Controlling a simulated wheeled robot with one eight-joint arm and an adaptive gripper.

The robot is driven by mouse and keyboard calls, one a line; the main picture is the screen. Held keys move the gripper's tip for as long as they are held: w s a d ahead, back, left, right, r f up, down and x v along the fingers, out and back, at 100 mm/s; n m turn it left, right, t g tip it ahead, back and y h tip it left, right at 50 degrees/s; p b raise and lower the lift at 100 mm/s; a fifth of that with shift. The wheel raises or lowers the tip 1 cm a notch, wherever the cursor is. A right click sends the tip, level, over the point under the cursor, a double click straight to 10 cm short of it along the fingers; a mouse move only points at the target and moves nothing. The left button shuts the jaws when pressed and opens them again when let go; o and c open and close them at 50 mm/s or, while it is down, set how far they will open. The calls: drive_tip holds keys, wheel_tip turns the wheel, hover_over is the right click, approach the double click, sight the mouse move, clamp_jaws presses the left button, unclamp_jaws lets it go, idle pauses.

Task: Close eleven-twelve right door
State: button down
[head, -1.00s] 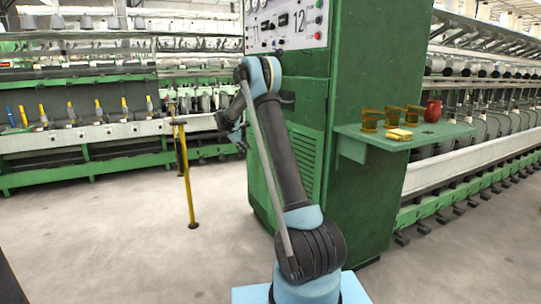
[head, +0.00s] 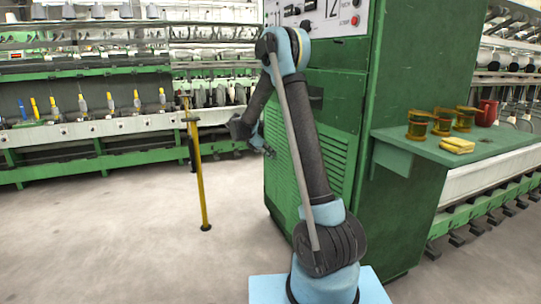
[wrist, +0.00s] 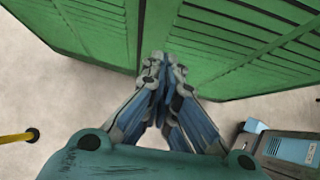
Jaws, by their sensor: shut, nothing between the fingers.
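The green cabinet marked 12 (head: 408,150) stands right of centre in the head view. A louvred green door panel (head: 338,165) shows on its front, partly behind my arm. In the wrist view this louvred panel (wrist: 245,45) is at the right, and another green panel (wrist: 75,25) is at the left, set at an angle to it. My gripper (wrist: 155,58) is shut and empty, with its fingertips close to the gap between the two panels. I cannot tell whether they touch. In the head view my gripper (head: 270,152) is beside the cabinet's left front edge.
A yellow post (head: 200,180) stands on the floor to the left. Spinning machines line the back.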

drive_tip(key=w+d+f, duration=0.3)
drive_tip(key=d+f, duration=0.2)
drive_tip(key=d, duration=0.3)
drive_tip(key=shift+w, duration=0.25)
drive_tip(key=shift+w+d, duration=0.1)
drive_tip(key=shift+d, duration=0.05)
